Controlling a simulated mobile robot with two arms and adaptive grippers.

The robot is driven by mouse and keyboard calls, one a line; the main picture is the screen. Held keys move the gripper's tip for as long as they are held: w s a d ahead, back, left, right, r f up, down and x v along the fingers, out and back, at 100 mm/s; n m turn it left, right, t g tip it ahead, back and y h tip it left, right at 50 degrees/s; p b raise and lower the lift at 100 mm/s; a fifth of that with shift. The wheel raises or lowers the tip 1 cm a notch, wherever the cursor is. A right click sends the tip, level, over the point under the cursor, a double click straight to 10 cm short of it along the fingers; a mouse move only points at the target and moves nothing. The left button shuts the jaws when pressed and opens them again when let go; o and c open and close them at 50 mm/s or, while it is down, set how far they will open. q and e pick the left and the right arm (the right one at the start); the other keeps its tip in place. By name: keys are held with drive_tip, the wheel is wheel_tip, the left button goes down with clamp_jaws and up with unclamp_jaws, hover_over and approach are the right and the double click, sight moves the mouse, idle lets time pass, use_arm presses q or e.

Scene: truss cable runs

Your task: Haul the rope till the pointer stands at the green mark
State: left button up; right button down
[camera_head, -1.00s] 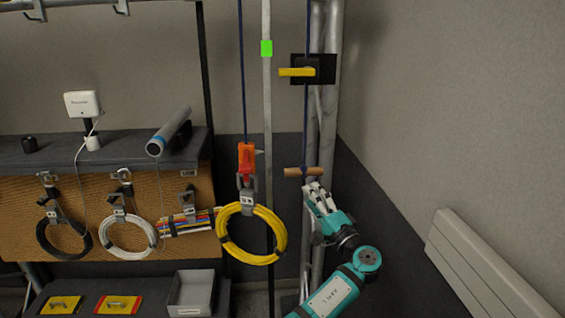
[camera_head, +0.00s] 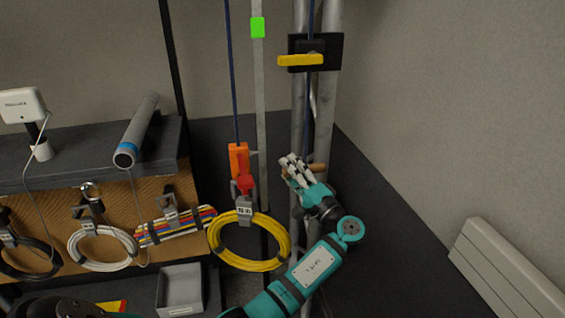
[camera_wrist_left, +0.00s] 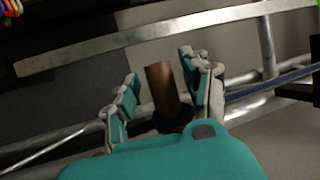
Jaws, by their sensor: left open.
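The green mark (camera_head: 257,27) sits high on a pale upright strip (camera_head: 261,110). The orange block (camera_head: 238,160) with its small pale pointer (camera_head: 253,152) hangs on a blue rope (camera_head: 232,90), well below the mark. A yellow coil (camera_head: 250,264) hangs under it on a grey clip. The hauling rope (camera_head: 307,115) runs down past a yellow lever (camera_head: 300,60) on a black plate to a wooden handle (camera_head: 320,168). My left gripper (camera_head: 290,163) is open at the handle, partly hiding it. In the left wrist view the handle (camera_wrist_left: 160,82) stands between the spread fingers. My right gripper is out of view.
Metal tubes (camera_head: 327,100) stand behind the rope. A shelf (camera_head: 90,155) with a grey cylinder (camera_head: 137,130) and hanging coils is at left. A grey bin (camera_head: 180,290) is below. A white radiator (camera_head: 505,270) is on the right wall.

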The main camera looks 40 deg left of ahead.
use_arm(q)
drive_tip(key=shift+d+r, duration=0.1)
drive_tip(key=shift+d, duration=0.1)
drive_tip(key=shift+c, duration=0.4)
clamp_jaws()
